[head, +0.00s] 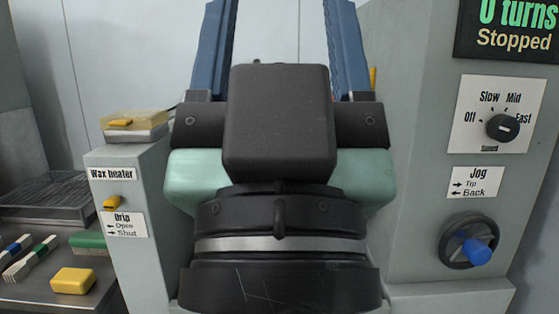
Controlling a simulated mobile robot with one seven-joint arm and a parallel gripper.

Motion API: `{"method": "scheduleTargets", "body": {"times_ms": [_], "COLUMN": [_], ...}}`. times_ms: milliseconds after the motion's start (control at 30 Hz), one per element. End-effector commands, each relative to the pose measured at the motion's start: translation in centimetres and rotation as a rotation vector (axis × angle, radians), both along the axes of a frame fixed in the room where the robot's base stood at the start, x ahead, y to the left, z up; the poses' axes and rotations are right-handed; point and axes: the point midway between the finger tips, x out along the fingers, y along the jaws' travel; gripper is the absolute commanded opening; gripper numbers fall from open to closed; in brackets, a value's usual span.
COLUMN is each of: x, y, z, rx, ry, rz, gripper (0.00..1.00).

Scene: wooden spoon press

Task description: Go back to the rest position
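My gripper (279,40) is at the top middle of the head view, pointing away from me. Its two blue fingers stand wide apart, with only pale wall showing between them. The top edge of the picture cuts off the fingers' ends. No object shows between the visible parts of the fingers. My dark wrist and arm fill the middle and hide what lies behind and below them.
At right stands a grey cabinet (410,150) with a "0 turns Stopped" display (510,28), speed dial (503,127) and blue-knobbed jog wheel (470,242).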

Motion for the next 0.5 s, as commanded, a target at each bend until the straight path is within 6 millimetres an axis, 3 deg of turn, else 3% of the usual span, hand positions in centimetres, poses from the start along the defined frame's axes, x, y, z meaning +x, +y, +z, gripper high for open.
{"method": "scheduleTargets", "body": {"times_ms": [33,500], "x": [0.0,0.1], "y": [0.0,0.1], "z": [3.1,17.4], "rx": [0.001,0.002], "ry": [-0.001,0.002], "rz": [0.001,0.008], "gripper": [0.65,0.65]}}
